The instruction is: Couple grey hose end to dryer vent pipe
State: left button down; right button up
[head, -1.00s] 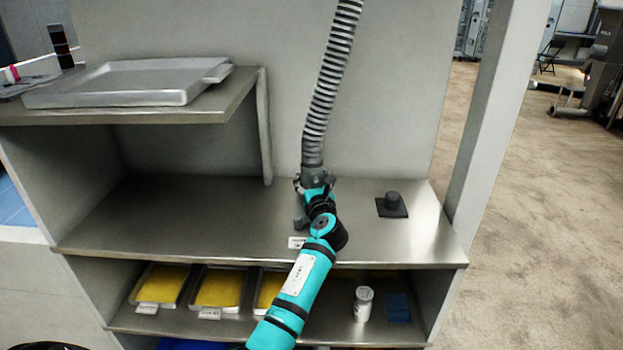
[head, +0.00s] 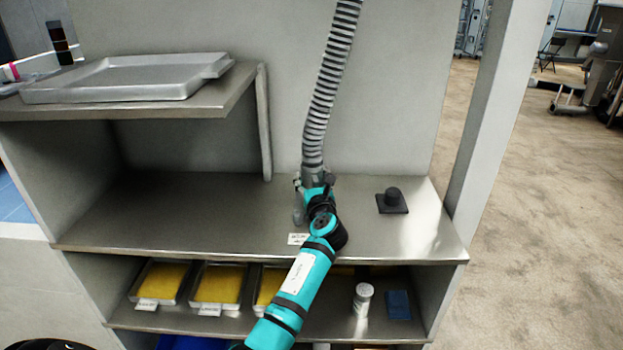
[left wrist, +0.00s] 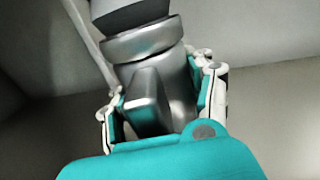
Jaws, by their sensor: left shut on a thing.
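The grey ribbed hose (head: 322,110) hangs from above against the back panel, leaning slightly. Its lower end has a smooth grey cuff (head: 312,172). My left gripper (head: 313,187) is at this lower end, just above the metal worktop. In the left wrist view my left gripper (left wrist: 160,105) has its fingers on either side of a grey metal collar with a block-like part, shut on the hose end (left wrist: 145,45). A dark short round stub on a square plate (head: 393,201) stands to the right on the worktop; I cannot tell whether it is the vent pipe. My right gripper is not in view.
A metal tray (head: 120,93) sits on the upper left shelf. An upright panel edge (head: 264,125) stands left of the hose. The lower shelf holds yellow-filled trays (head: 218,287), a white shaker (head: 362,300) and a blue block (head: 398,305). The worktop's left part is clear.

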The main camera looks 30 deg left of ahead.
pick_arm(q)
jog(key=shift+f+b, duration=0.35)
jog(key=shift+f, duration=0.15)
dwell(0.4)
jog(key=shift+c, duration=1.9)
grip_release()
jog(key=shift+s, duration=0.1)
jog(key=shift+f, duration=0.2)
jog(key=v, duration=1.2)
jog(key=shift+d+r, duration=0.1)
jog(key=shift+r, duration=0.1)
jog(key=shift+f, duration=0.1)
